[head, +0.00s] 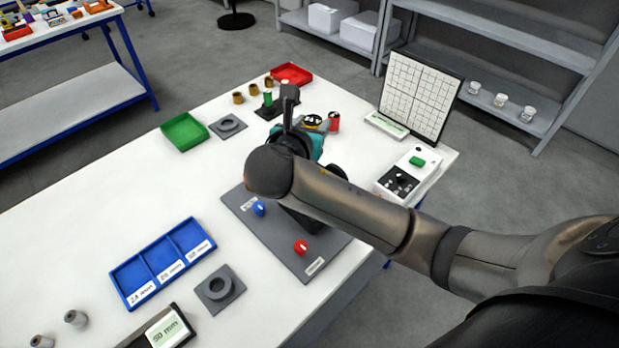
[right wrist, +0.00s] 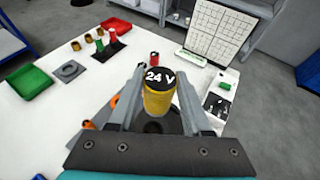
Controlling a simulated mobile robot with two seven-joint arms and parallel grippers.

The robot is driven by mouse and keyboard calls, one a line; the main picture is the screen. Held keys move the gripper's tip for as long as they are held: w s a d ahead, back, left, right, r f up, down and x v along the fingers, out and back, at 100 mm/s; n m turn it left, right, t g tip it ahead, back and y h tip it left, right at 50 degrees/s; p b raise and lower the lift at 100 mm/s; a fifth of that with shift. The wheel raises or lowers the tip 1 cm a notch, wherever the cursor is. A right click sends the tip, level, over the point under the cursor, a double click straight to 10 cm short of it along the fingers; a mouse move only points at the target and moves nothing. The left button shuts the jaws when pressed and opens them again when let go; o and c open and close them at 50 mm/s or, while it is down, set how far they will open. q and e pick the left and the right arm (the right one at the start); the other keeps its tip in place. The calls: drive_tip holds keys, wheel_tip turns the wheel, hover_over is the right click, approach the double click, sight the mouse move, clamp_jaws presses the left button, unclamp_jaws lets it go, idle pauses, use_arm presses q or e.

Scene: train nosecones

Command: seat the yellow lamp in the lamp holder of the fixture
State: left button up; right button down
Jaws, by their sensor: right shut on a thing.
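The yellow lamp (right wrist: 158,100) has a black top marked 24 V and stands upright between the fingers of my right gripper (right wrist: 160,98) in the right wrist view. The gripper is shut on it. In the head view, my right gripper (head: 305,118) and the lamp's black-and-yellow top (head: 313,121) show beyond my wrist. The fixture is a grey plate (head: 249,222) with a blue knob (head: 258,208) and a red knob (head: 301,247). A dark round opening (right wrist: 152,128) shows below the lamp; whether the lamp touches it, I cannot tell. My left gripper is not in view.
A green lamp (head: 267,100) stands in a dark stand, and a red lamp (head: 334,121) stands just right of my gripper. A white box with a green button (head: 417,161) and a grid board (head: 419,95) stand at right. A blue tray (head: 163,262) lies at front left.

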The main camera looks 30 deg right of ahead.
wheel_tip(320, 180, down, 15)
drive_tip(key=b, duration=0.3)
drive_tip(key=shift+f, duration=0.15)
drive_tip(key=shift+c, duration=1.7)
unclamp_jaws()
drive_tip(key=shift+s+a+r, duration=0.2)
drive_tip(key=shift+r, duration=0.05)
drive_tip(key=p+v, duration=0.1)
drive_tip(key=v, duration=1)
drive_tip(key=shift+s+p, duration=0.15)
drive_tip(key=shift+p, duration=0.25)
drive_tip(key=shift+a, duration=0.2)
